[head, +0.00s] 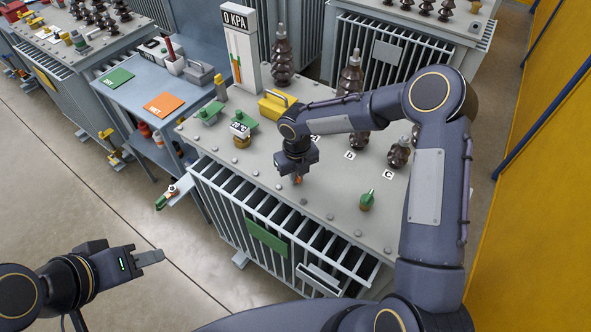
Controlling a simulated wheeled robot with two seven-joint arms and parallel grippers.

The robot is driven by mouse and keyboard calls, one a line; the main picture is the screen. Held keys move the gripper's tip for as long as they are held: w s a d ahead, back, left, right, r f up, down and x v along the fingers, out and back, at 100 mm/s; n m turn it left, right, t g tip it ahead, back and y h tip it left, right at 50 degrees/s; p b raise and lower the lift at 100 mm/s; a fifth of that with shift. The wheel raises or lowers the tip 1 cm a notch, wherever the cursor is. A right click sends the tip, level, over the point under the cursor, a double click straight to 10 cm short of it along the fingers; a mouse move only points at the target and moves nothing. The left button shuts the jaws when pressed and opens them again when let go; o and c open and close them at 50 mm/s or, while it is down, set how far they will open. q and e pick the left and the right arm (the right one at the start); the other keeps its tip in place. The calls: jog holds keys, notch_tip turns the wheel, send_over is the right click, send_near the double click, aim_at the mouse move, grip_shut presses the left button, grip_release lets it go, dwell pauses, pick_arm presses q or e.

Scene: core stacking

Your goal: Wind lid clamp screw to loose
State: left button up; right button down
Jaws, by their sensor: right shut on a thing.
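The transformer lid (262,172) is a grey plate with several bolts along its front edge. My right gripper (296,176) points down at the lid near this edge and is shut on a small orange-brown piece (297,181), which seems to be the lid clamp screw. The fingers hide most of it, so how far it is wound cannot be seen. My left gripper (150,257) is low at the left, over the floor and away from the transformer. Its fingers are seen side-on, so their opening is unclear.
A yellow box (277,105), a gauge column (241,48) and dark bushings (350,82) stand on the lid. A green-handled valve (367,200) is to the right. A bench with green (118,77) and orange (163,104) mats is at the left. The floor at left is clear.

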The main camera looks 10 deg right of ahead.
jog(key=shift+n+p, duration=0.45)
jog(key=shift+n, duration=0.65)
jog(key=shift+f+n, duration=0.1)
jog(key=shift+n, duration=0.4)
jog(key=c, duration=1.4)
grip_release()
notch_tip(320, 180, up, 8)
jog(key=shift+b, duration=0.65)
jog(key=shift+c, duration=0.6)
